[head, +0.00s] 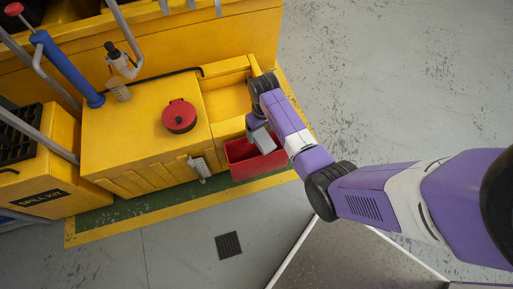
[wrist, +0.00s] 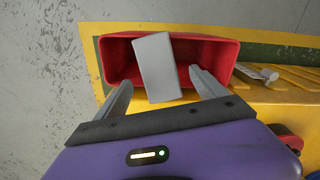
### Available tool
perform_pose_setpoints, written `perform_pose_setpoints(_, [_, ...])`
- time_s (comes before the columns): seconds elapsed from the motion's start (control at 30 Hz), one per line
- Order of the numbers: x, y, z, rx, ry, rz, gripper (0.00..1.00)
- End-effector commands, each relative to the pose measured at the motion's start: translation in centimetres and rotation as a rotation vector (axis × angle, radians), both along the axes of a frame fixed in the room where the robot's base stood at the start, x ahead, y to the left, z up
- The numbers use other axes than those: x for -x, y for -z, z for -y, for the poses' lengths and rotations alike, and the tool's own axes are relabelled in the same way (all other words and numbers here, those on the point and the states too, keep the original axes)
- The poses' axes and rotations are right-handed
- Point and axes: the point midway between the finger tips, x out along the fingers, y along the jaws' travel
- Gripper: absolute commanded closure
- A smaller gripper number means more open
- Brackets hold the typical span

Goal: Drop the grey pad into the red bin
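The grey pad (wrist: 157,66) is a pale flat block, seen between and ahead of my fingertips in the wrist view. It lies across the near rim and opening of the red bin (wrist: 223,58) in that view. My gripper (wrist: 160,78) is open, with a gap between each finger and the pad. I cannot tell whether the pad is falling or touching the bin.
The bin stands on the floor beside the yellow machine housing (head: 140,140), inside a yellow-bordered green strip (head: 130,212). A red cap (head: 179,116) and a metal latch (head: 199,168) are on the housing. A dark floor grate (head: 228,245) lies in front. Open grey floor extends right.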

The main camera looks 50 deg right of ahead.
Motion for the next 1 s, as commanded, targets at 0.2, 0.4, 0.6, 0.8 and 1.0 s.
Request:
perform_pose_setpoints(0.2, [0.0, 0.0, 0.0, 0.000, 0.000, 0.000, 0.19])
perform_pose_setpoints(0.4, [-0.1, -1.5, 0.0, 0.001, 0.000, 0.003, 0.19])
perform_pose_setpoints(0.6, [-0.1, -4.9, 0.0, 0.001, 0.000, 0.002, 0.19])
perform_pose_setpoints(0.8, [0.0, -7.2, 0.0, 0.000, 0.000, 0.001, 0.19])
perform_pose_setpoints(1.0, [0.0, -7.8, 0.0, 0.000, 0.000, 0.000, 0.19])
